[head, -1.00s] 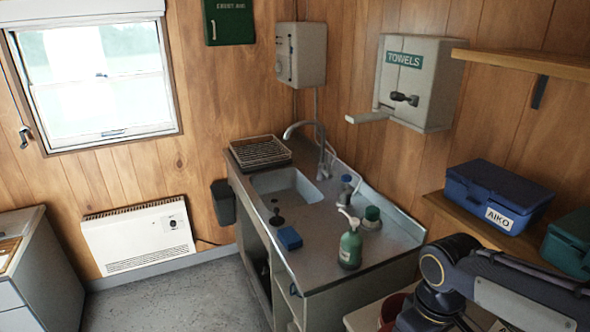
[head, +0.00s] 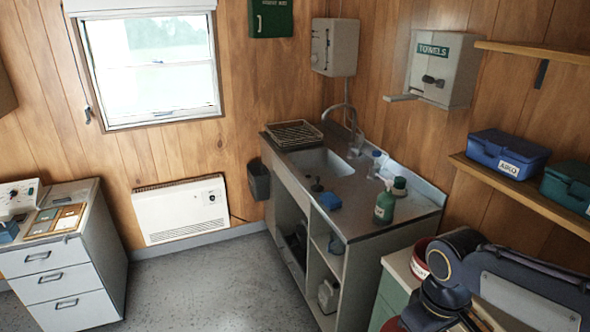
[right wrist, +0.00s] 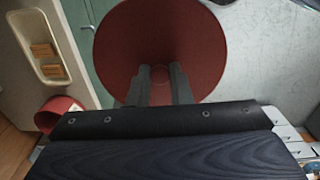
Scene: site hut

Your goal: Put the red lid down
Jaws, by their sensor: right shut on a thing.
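The red lid (right wrist: 160,30) is a round dark-red disc in the right wrist view, held in front of my right gripper (right wrist: 161,82). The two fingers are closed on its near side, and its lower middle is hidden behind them. In the head view, a small bit of red (head: 394,325) shows at the bottom edge beside my right arm; I cannot tell if it is the lid. My right gripper is out of the head view. My left gripper is in neither view.
A red bucket (head: 419,258) stands on a counter with green doors at the right. The sink unit (head: 362,207) holds a green bottle (head: 384,208) and a blue sponge (head: 331,201). A white drawer cabinet (head: 62,270) stands left. The floor (head: 215,285) between is clear.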

